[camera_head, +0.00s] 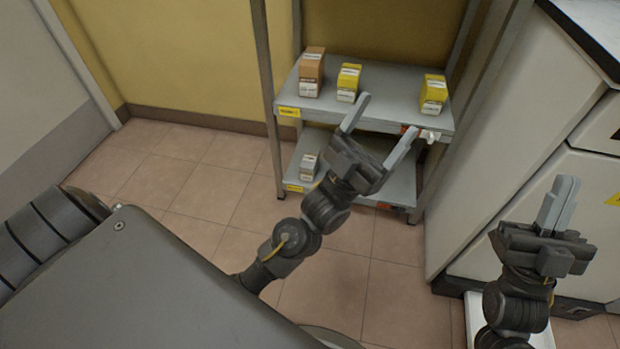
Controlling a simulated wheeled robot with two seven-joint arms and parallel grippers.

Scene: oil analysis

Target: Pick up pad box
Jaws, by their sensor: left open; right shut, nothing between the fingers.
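Several small boxes stand on a grey metal shelf unit (390,112). A brown and white box (310,74) stands at the left of the upper shelf. A yellow and white box (348,83) is beside it, and another yellow and white box (433,94) stands near the right end. A small grey-brown and white box (309,167) sits on the lower shelf. I cannot read which is the pad box. My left gripper (382,124) is open and empty, in front of the upper shelf's front edge. My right gripper (559,203) is shut and empty, in front of the white cabinet.
The shelf uprights (264,75) frame the boxes. A white cabinet (520,150) with a dark top stands close on the right. A pale door (45,90) is at the left. Tiled floor (215,190) is clear left of the shelf.

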